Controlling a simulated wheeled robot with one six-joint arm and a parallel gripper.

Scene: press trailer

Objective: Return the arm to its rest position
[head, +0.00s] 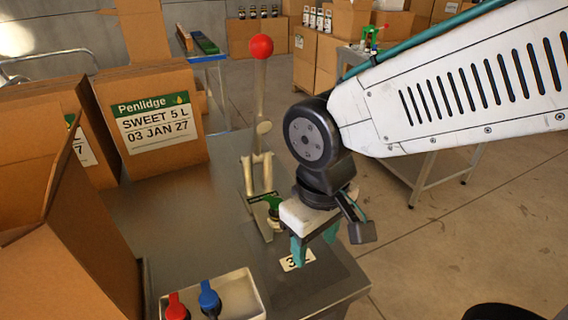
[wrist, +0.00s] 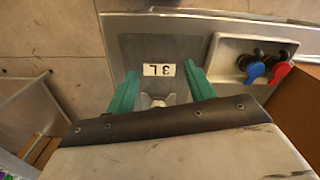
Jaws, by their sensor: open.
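My gripper (head: 314,250) hangs from my white arm above the front right part of the steel bench (head: 190,215) in the head view. Its teal fingers are apart with nothing between them. In the wrist view the gripper (wrist: 163,90) points toward a "3 L" label (wrist: 159,69) on the bench. The label (head: 297,260) is partly hidden behind a finger in the head view. Just behind the gripper stands a lever press with a red ball knob (head: 261,46), its handle upright. A green part (head: 272,203) shows at its foot, partly hidden by my gripper.
A tray (head: 240,292) with a red tap (head: 176,306) and a blue tap (head: 209,298) sits at the bench front. A labelled carton (head: 155,150) and an open carton (head: 60,240) stand on the left. Another table (head: 430,170) stands behind my arm. Floor at right is clear.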

